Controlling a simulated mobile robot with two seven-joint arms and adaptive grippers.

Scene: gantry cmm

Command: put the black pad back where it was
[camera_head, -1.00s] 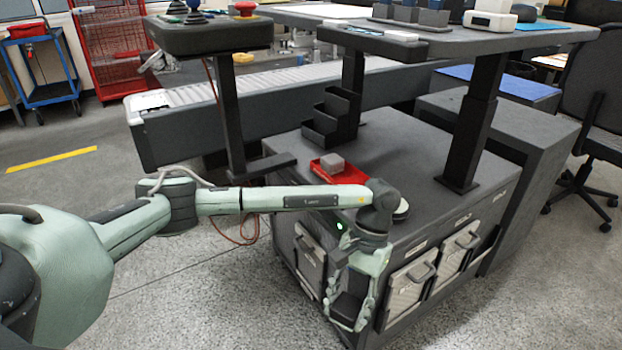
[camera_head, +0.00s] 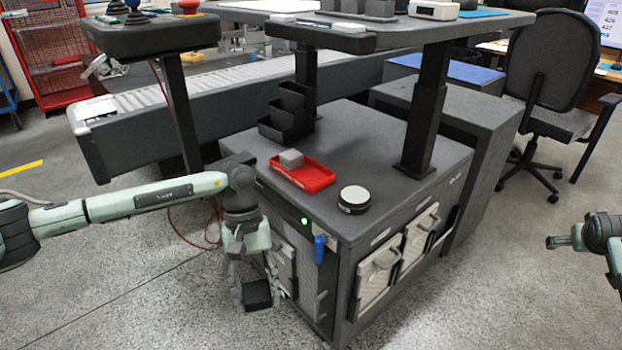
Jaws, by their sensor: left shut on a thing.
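The black pad (camera_head: 258,293) is a small dark block held between the fingers of my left gripper (camera_head: 256,301). This gripper points down, in front of the left corner of the dark grey cabinet (camera_head: 400,165), below its top. The fingers partly cover the pad. Only part of my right gripper (camera_head: 556,243) shows at the right edge, over the floor and far from the cabinet; its jaw opening is unclear.
A blue handle (camera_head: 319,249) is on the cabinet side. Table legs (camera_head: 424,125) rise behind.

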